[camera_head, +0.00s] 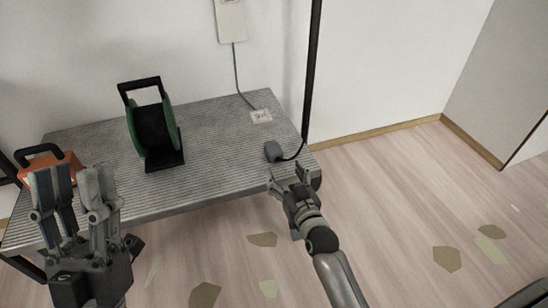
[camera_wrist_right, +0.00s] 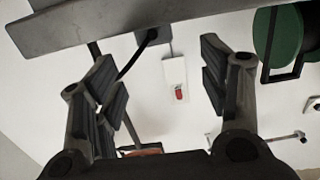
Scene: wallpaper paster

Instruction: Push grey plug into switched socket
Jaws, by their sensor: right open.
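The grey plug (camera_head: 273,151) lies at the right end of the ribbed metal table (camera_head: 215,150), with a dark cable running off to its right. It also shows in the right wrist view (camera_wrist_right: 151,37), near the table edge. A white box (camera_head: 230,20) is on the wall, cut off at the top. A cable runs from it to a small white socket piece (camera_head: 261,117) on the table. The right wrist view shows a white plate with a red switch (camera_wrist_right: 175,75). My right gripper (camera_head: 288,177) is open just in front of the plug, apart from it. My left gripper (camera_head: 77,185) is open and empty.
A green and black cable reel (camera_head: 153,130) stands on the table's left half. An orange case with a black handle (camera_head: 48,162) is at the far left. A dark upright post (camera_head: 313,70) rises behind the table's right end. Flat patches lie on the open floor.

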